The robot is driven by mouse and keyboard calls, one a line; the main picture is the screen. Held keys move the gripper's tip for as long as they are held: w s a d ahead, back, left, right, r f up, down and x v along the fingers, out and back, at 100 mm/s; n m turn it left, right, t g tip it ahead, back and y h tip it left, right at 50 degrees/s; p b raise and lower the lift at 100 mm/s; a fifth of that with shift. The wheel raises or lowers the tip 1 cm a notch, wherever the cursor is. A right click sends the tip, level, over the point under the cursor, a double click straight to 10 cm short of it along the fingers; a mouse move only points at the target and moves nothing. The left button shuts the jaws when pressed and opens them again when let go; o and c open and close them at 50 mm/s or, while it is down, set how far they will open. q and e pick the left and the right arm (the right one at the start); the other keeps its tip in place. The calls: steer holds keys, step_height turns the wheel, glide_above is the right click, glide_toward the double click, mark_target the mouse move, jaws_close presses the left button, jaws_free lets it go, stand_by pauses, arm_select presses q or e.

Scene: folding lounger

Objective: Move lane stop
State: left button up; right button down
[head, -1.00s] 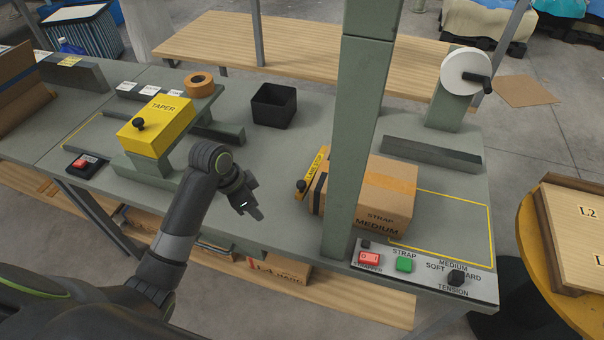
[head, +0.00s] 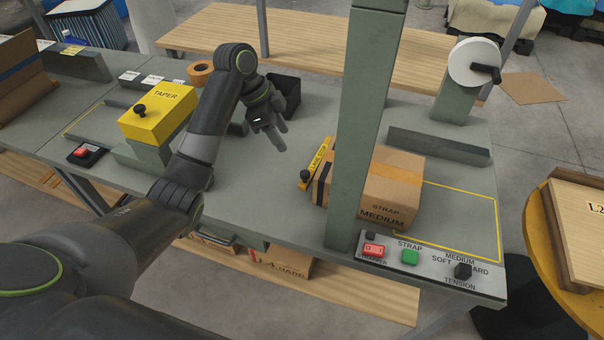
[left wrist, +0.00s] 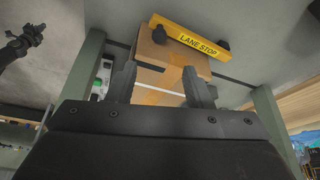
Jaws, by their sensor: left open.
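The lane stop is a yellow bar (head: 316,166) with a black knob, lying on the bench along the left side of the cardboard box (head: 385,183). In the left wrist view the yellow lane stop (left wrist: 188,38) shows beyond my fingers, with the box (left wrist: 160,57) beside it. My left gripper (head: 284,135) is open and empty, above the bench, to the left of and behind the lane stop, apart from it. The box has a dark strap around its left end and sits partly behind the green post. My right gripper is not in view.
The green upright post (head: 358,130) stands just right of the lane stop. The yellow taper unit (head: 158,113) is at left, and a black bin (head: 284,95) is behind my gripper. A control panel (head: 425,262) lines the front right edge. Bare bench lies left of the box.

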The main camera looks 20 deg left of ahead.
mark_target(304, 173)
arm_select(q)
steer(key=p+x, duration=0.1)
steer(key=x, duration=1.2)
steer(key=shift+d+f, duration=0.15)
steer(key=shift+f, duration=0.1)
steer(key=shift+c, duration=0.4)
jaws_close()
